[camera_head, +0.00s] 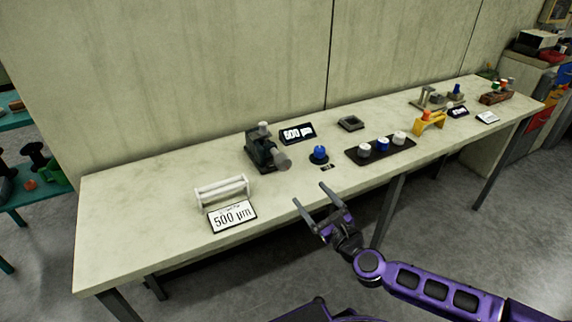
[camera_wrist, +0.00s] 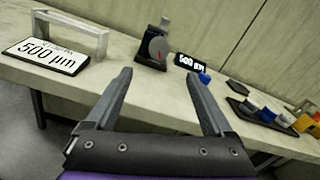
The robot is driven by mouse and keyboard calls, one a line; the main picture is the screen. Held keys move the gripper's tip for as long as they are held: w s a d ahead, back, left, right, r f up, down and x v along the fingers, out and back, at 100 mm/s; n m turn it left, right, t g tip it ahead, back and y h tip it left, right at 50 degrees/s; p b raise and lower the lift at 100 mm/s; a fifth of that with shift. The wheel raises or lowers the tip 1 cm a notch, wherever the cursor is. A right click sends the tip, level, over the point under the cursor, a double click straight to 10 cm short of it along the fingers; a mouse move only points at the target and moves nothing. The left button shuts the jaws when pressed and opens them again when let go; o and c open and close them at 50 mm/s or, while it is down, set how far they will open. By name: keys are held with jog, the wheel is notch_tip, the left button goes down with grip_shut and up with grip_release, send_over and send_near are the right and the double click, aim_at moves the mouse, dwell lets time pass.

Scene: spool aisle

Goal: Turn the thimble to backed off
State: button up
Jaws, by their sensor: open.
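A dark grey micrometer device (camera_head: 259,150) stands on the bench at the left of centre. Its round grey thimble (camera_head: 282,161) faces the front edge. In the wrist view the thimble (camera_wrist: 159,49) shows a red mark on its face. A dark display (camera_head: 297,133) stands behind it, also in the wrist view (camera_wrist: 189,63); its first digit is hard to read. My gripper (camera_head: 310,196) is open and empty at the bench's front edge, apart from the thimble. In the wrist view the thimble lies beyond and between the open fingers (camera_wrist: 158,78).
A sign reading 500 µm (camera_head: 232,216) lies by a white bridge-shaped frame (camera_head: 221,191) at left. A blue knob (camera_head: 319,153) stands right of the thimble. A black tray (camera_head: 381,151) with several knobs and a yellow bracket (camera_head: 429,122) are farther right.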

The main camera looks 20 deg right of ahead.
aim_at(285, 165)
jog(key=w, duration=0.5)
jog(key=w+p, duration=0.1)
jog(key=w, duration=0.4)
jog(key=w+p, duration=0.1)
jog(key=w, duration=0.4)
jog(key=shift+w+a, duration=0.15)
jog(key=shift+a, duration=0.15)
jog(key=c, duration=1.4)
